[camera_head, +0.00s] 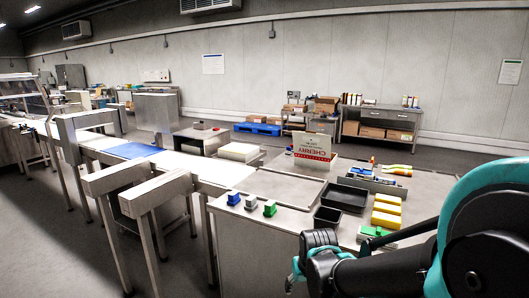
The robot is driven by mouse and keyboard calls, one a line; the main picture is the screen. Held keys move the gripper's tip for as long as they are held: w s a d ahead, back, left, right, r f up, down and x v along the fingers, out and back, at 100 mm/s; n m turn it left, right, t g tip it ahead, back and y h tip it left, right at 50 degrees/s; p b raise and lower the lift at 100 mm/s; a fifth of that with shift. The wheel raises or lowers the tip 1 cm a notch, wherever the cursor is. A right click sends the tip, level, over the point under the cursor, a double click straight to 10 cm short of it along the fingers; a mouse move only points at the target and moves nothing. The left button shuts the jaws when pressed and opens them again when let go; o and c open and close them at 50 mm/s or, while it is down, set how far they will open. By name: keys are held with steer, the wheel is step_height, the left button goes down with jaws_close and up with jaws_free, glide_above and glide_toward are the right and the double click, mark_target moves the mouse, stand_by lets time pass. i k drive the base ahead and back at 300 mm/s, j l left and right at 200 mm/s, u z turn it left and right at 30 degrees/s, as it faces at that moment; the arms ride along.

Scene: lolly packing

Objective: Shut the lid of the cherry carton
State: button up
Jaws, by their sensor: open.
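The cherry carton (313,147) stands on the grey worktop, right of centre. I see an upright pale panel with a red band and the word CHERRY. I cannot tell whether this panel is the raised lid or a side wall, and the carton's inside does not show. My gripper (312,266) is at the end of my dark and teal arm at the lower right, in front of the worktop's near edge. It is open, holds nothing that I can see, and is well apart from the carton. Its fingertips are hard to make out.
A black tray (345,196) and a small dark bin (327,217) lie between my gripper and the carton. Yellow blocks (386,210) are on the right. Blue, grey and green blocks (251,202) line the left edge. A conveyor (190,167) runs off left.

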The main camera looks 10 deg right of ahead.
mark_target(307, 144)
steer(key=i+j+z, duration=0.35)
steer(key=j+z, duration=0.15)
steer(key=i+j+z, duration=0.1)
steer(key=j+z, duration=0.15)
steer(key=i+j+z, duration=0.2)
steer(key=j, duration=0.6)
steer(key=j+z, duration=0.25)
steer(key=j, duration=0.55)
